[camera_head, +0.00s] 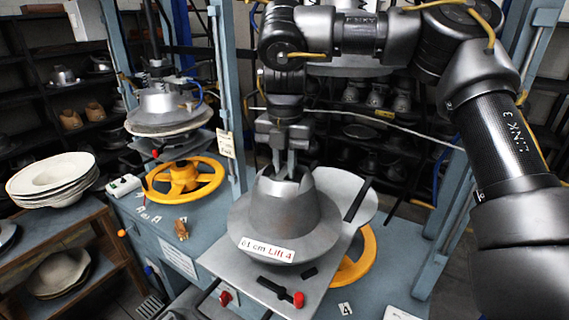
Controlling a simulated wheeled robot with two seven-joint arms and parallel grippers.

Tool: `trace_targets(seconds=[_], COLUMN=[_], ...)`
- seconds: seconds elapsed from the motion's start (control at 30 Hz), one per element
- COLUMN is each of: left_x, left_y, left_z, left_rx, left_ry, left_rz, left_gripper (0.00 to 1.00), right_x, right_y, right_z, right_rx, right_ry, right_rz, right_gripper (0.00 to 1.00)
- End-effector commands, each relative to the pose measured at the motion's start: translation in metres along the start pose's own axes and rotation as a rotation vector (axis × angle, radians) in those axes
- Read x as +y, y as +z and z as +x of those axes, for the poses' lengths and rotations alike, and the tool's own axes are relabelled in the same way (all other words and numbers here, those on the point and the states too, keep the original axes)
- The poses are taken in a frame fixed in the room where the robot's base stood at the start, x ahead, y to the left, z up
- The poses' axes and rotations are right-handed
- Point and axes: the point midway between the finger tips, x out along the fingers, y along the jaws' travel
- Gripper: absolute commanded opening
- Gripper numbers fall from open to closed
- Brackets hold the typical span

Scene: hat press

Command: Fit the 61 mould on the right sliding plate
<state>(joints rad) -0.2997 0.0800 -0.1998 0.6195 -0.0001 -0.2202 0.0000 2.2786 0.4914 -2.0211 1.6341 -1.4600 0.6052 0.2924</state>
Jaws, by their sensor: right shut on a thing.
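The 61 mould (281,221) is a grey metal hat form with a wide brim and a label reading "61 cm Lift 4". It sits at the right sliding plate (233,273), over the plate's middle. I cannot tell whether its underside is fully seated. My right gripper (285,174) comes down from above and is shut on the mould's top edge. The brim hides the plate beneath it. My left gripper is not in view.
Red knobs (298,299) and a black lever sit at the plate's front. Stacked hat forms (52,178) lie on a wooden bench at left. Shelves fill the back.

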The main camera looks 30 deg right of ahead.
Motion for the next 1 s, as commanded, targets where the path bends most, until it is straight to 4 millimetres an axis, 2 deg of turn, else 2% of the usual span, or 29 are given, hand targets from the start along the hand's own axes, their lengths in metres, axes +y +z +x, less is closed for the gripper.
trace_targets(seconds=[0.4,1.0], left_x=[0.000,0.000], left_y=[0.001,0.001], left_z=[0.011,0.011], left_rx=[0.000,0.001], left_ry=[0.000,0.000], left_rz=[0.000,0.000], left_gripper=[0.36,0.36], right_x=[0.000,0.001], right_y=[0.000,0.000], right_z=[0.017,0.018], right_rx=[-0.001,-0.001], right_ry=[0.004,0.004], right_rz=[0.000,0.000], right_gripper=[0.00,0.00])
